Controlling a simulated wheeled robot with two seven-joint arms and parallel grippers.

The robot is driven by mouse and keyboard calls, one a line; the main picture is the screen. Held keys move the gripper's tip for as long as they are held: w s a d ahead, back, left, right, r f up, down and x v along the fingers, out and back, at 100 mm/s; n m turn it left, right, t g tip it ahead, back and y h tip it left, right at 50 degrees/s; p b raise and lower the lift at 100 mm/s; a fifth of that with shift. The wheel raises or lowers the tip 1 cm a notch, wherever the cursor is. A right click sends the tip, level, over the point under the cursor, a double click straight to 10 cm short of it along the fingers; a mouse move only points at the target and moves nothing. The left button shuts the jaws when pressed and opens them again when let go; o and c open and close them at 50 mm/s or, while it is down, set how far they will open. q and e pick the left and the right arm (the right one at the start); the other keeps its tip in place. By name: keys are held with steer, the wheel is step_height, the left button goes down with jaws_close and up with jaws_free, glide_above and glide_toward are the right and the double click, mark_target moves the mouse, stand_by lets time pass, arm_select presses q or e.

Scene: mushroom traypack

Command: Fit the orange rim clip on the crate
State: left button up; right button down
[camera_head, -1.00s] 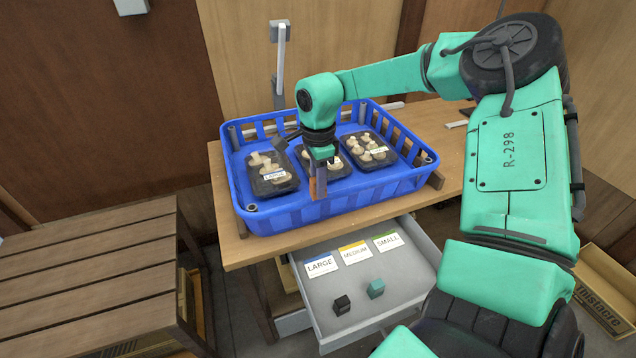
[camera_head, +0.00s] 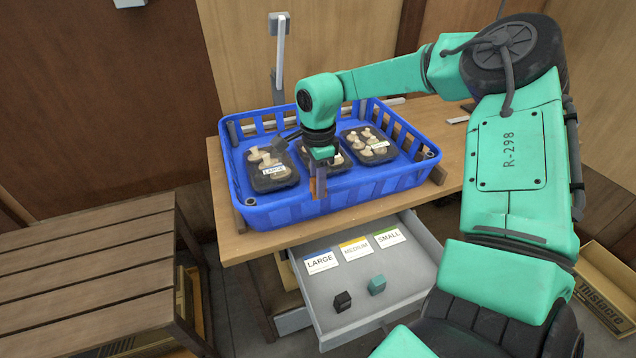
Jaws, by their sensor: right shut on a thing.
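The blue crate (camera_head: 278,217) sits on the wooden table and holds several black trays of mushrooms. My right gripper (camera_head: 319,188) points down at the crate's near rim, around the middle of that side. It is shut on the orange rim clip (camera_head: 320,184), a small upright orange piece largely hidden by the fingers. The clip is at the near wall; I cannot tell whether it is seated on the rim. My left gripper is not in view.
An open drawer (camera_head: 398,284) below the table holds LARGE, MEDIUM and SMALL cards, a black cube (camera_head: 342,301) and a teal cube (camera_head: 377,284). A slatted wooden bench (camera_head: 90,270) stands at left. A grey post (camera_head: 280,62) rises behind the crate.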

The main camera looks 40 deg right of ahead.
steer(key=shift+f, duration=0.15)
steer(key=c, duration=0.6)
jaws_free()
